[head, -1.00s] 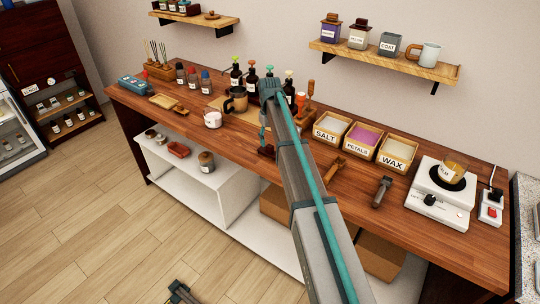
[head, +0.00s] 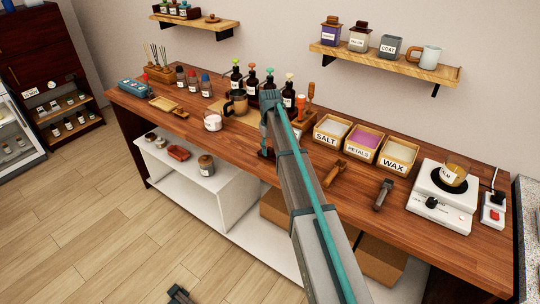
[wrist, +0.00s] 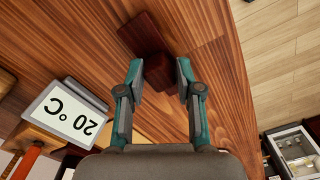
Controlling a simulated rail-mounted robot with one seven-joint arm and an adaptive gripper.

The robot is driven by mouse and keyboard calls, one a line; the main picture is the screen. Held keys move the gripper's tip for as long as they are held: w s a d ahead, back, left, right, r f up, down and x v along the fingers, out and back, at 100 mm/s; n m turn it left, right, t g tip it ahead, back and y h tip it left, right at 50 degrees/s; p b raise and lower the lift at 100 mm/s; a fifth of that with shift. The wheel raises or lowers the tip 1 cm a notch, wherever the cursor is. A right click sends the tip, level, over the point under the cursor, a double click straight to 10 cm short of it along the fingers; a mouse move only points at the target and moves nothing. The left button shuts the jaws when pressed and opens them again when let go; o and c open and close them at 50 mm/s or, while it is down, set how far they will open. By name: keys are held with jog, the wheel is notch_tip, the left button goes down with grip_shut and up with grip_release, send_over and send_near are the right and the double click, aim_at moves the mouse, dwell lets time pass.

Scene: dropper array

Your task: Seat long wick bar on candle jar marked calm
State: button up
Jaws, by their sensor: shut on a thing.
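My gripper (wrist: 160,76) is shut on the raised block of a dark red-brown wooden piece (wrist: 145,35), which looks like a wick bar. The piece is close to the worktop; I cannot tell whether it touches. A glass jar with a pale label (head: 453,174) stands on the hot plate, and a white candle jar (head: 212,121) stands at left centre. Their labels are too small to read surely, so I cannot tell which says calm.
Boxes marked salt (head: 328,131), petals (head: 363,145) and wax (head: 397,159) stand right of my arm. Several pump bottles (head: 252,82) stand behind it. A 20 °C display (wrist: 68,112) is left of the gripper in the wrist view. The counter's front left is fairly clear.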

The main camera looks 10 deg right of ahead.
aim_at(270, 148)
jog(key=shift+r+p, duration=1.35)
jog(key=shift+r, duration=1.2)
